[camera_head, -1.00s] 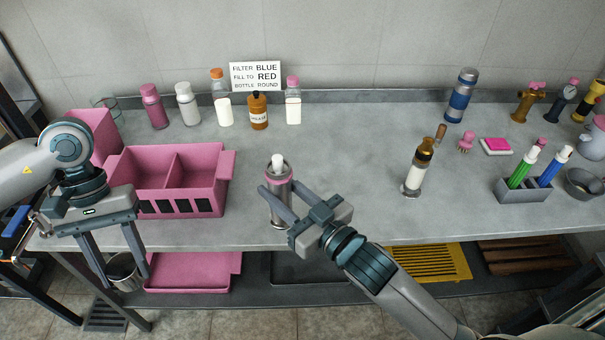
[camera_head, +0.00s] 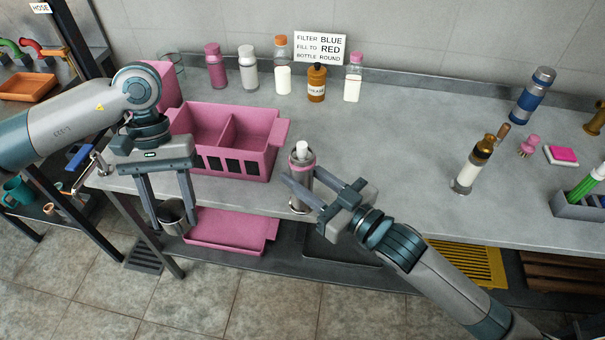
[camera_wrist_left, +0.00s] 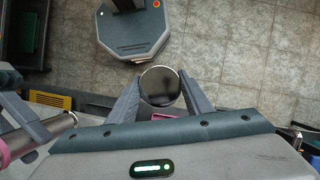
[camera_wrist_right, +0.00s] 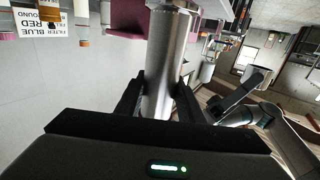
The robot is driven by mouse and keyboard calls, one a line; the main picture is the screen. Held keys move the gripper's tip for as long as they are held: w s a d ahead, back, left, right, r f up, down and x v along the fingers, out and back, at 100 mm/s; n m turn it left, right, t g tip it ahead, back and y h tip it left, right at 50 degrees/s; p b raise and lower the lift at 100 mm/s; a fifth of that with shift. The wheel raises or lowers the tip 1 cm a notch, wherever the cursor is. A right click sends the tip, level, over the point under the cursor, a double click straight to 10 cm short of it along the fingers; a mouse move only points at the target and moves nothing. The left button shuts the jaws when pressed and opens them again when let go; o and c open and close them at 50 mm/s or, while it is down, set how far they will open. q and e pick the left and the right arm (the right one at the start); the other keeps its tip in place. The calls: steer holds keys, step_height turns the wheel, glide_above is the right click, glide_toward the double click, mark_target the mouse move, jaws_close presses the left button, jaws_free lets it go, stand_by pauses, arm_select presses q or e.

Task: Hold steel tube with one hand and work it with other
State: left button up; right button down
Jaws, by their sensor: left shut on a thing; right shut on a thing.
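The steel tube (camera_head: 300,191) has a pink band and a white top. It stands upright at the front edge of the counter, and it also shows in the right wrist view (camera_wrist_right: 167,65). My right gripper (camera_head: 305,190) is shut on its body from the right; its base contact is hard to tell. My left gripper (camera_head: 168,222) points down in front of the counter's left part, shut around a round steel cup (camera_head: 172,211). In the left wrist view the cup (camera_wrist_left: 160,86) is a dark disc with a bright rim between the fingertips.
A pink divided bin (camera_head: 258,160) stands left of the tube. Several bottles and a sign (camera_head: 320,46) line the back. A pink tray (camera_head: 225,232) lies on the lower shelf.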

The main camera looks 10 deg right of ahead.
arm_select(q)
steer(key=w+d+r+n+h, duration=0.1)
steer(key=w+d+r+n, duration=0.1)
steer(key=w+d+r, duration=0.3)
steer(key=d+r+n+h, duration=0.1)
steer(key=d+r+n, duration=0.1)
steer(key=d, duration=0.5)
step_height(320, 180, up, 9)
steer(key=n+t, duration=0.1)
steer(key=n, duration=0.3)
glide_above(304, 146)
steer(key=shift+w+a+h, duration=0.1)
steer(key=shift+w+h, duration=0.15)
steer(key=shift+h, duration=0.15)
steer(key=shift+f, duration=0.15)
steer(key=shift+f, duration=1.95)
steer(key=shift+f, duration=0.8)
steer(key=shift+f, duration=0.55)
steer(key=shift+m, duration=0.3)
